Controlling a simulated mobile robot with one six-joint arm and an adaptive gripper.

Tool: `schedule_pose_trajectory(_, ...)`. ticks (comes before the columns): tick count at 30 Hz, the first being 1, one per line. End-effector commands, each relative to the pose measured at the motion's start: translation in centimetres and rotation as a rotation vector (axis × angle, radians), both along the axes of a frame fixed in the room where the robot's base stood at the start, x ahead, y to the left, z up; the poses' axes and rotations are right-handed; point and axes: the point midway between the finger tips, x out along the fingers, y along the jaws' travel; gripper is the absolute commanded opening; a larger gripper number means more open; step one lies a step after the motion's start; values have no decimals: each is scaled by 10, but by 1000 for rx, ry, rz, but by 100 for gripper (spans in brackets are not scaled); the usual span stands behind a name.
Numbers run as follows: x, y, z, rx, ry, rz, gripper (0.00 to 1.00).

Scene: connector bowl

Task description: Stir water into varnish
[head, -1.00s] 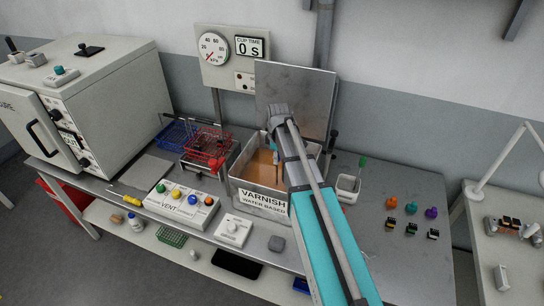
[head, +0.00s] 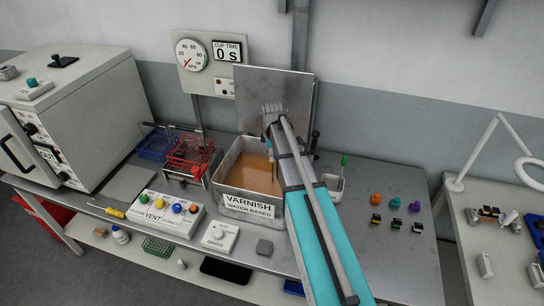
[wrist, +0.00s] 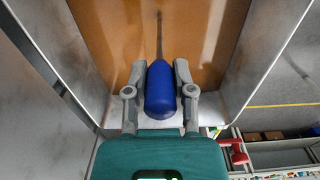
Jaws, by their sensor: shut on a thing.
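My gripper (wrist: 160,68) is shut on the blue handle (wrist: 160,92) of a stirring tool, one finger on each side. Its thin rod (wrist: 159,35) reaches away from the handle over the orange-brown varnish (wrist: 110,40); I cannot tell how deep its end is. In the head view the varnish (head: 247,165) fills the open metal tank (head: 228,192), labelled "VARNISH WATER BASED". My arm comes over the tank's right side and hides part of it. The raised lid (head: 255,95) stands behind. I cannot make out any separate water.
A red wire basket (head: 190,152) and a blue one (head: 157,143) stand left of the tank. A button box (head: 168,214) and a dial box (head: 219,235) lie in front. A white cup (head: 333,187) with a green-handled tool and small coloured connectors (head: 395,204) are at right.

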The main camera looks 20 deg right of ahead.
Motion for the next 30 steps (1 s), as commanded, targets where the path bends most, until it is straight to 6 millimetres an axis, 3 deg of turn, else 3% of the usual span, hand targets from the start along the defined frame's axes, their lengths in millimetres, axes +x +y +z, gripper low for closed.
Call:
schedule_pose_trajectory(10, 2, 2, 0, 0, 0, 0, 0)
schedule_pose_trajectory(21, 26, 37, 0, 0, 0, 1, 0)
schedule_pose_trajectory(30, 27, 41, 0, 0, 0, 0, 0)
